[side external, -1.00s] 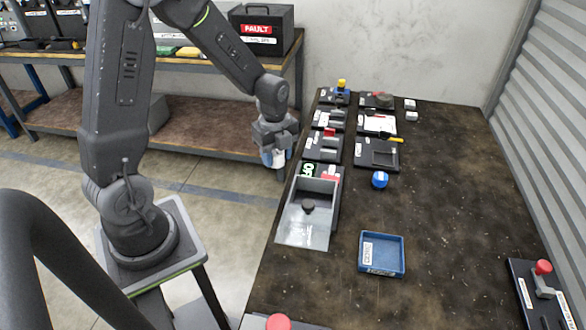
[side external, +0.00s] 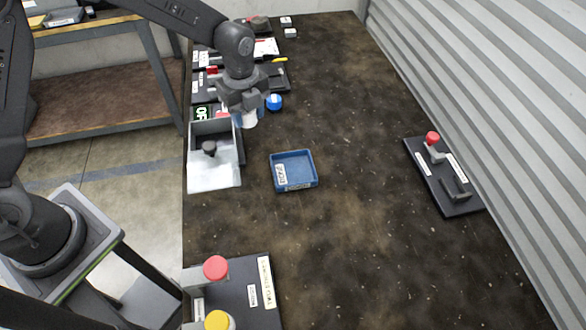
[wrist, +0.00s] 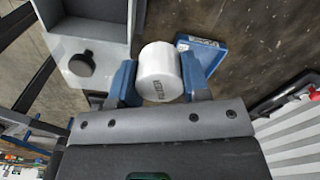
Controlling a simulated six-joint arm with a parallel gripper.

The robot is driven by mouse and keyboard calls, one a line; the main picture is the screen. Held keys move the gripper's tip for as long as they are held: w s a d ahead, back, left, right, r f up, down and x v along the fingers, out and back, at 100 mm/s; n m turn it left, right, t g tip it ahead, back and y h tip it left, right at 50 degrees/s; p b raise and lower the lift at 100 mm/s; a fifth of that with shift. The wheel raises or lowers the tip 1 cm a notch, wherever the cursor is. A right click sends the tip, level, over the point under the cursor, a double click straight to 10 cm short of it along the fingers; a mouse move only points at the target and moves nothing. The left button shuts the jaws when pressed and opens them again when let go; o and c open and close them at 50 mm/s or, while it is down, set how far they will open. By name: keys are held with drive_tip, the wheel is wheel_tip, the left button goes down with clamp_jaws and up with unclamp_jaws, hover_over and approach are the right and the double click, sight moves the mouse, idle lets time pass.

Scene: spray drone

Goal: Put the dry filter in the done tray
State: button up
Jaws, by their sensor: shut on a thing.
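My gripper (wrist: 158,82) is shut on a white cylindrical filter (wrist: 160,70) with a small dark label, held between blue fingertips in the wrist view. In the side view my gripper (side external: 248,110) holds the filter (side external: 250,119) above the table, at the right edge of the grey bin and behind the tray. The blue square tray (side external: 293,168) lies on the table, empty, with a white label; its label text is too small to read. Part of the tray (wrist: 203,58) shows beyond the filter in the wrist view.
A grey open bin (side external: 216,168) with a dark knob stands left of the tray. Panels with red buttons stand at right (side external: 445,180) and front (side external: 255,290). The table right of the tray is clear.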

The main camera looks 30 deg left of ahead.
hover_over(294, 172)
wheel_tip(294, 172, down, 7)
drive_tip(key=shift+a+r, duration=0.1)
drive_tip(key=shift+a, duration=0.05)
drive_tip(key=shift+f, duration=2.05)
drive_tip(key=shift+f, duration=0.1)
drive_tip(key=o, duration=0.7)
wheel_tip(294, 172, up, 12)
drive_tip(key=shift+r, duration=0.2)
